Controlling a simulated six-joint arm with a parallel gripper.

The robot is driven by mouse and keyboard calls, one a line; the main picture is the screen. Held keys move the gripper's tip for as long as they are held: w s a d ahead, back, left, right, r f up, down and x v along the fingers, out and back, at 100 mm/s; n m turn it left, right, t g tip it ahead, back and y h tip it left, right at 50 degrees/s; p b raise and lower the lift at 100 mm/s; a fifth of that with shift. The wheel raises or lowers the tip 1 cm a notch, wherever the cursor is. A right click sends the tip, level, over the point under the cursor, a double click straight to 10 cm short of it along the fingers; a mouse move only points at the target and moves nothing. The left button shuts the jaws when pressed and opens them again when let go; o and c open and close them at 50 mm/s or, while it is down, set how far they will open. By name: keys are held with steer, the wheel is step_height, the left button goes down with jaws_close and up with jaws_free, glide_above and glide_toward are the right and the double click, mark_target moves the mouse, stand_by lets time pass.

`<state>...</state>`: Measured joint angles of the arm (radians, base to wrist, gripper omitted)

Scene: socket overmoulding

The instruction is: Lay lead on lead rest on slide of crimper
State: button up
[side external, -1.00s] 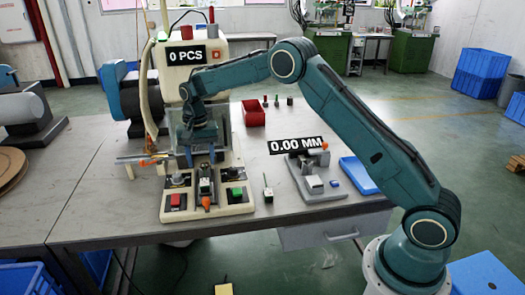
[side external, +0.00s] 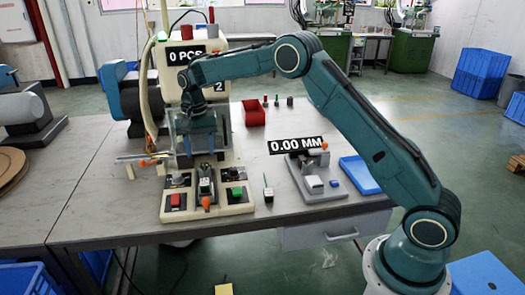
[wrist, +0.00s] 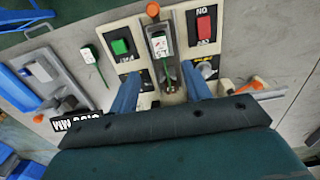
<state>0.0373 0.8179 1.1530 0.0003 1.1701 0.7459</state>
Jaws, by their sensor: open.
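The crimper (side external: 243,205) is a cream machine with a slide at its front middle. A lead with a pale, green-marked block (side external: 205,187) lies on the slide, between the red and green buttons. In the wrist view the lead (wrist: 160,46) lies lengthwise on the slide, its tail pointing toward my gripper. My gripper (side external: 200,152) is open above the slide. Its blue fingers (wrist: 161,78) stand apart on either side of the lead's tail, which is not clamped. Whether the lead sits fully in its rest is too small to tell.
Another lead (side external: 267,190) lies on the table right of the crimper. Farther right are a gauge (side external: 310,178) reading 0.00 MM and a blue tray (side external: 358,175). A red bin (side external: 253,112) stands behind. An orange-tipped tool (side external: 145,157) juts out left of the crimper.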

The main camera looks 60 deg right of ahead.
steer(key=s+a+r+n+t, duration=0.1)
steer(key=s+r+n+t, duration=0.25)
steer(key=s+r, duration=1.45)
steer(key=s+f+n+t, duration=0.1)
steer(key=s+n, duration=0.1)
steer(key=s, duration=0.9)
steer(key=s+a+f+n+t, duration=0.1)
steer(key=s+f+n, duration=0.1)
steer(key=s, duration=1)
steer(key=shift+n, duration=0.75)
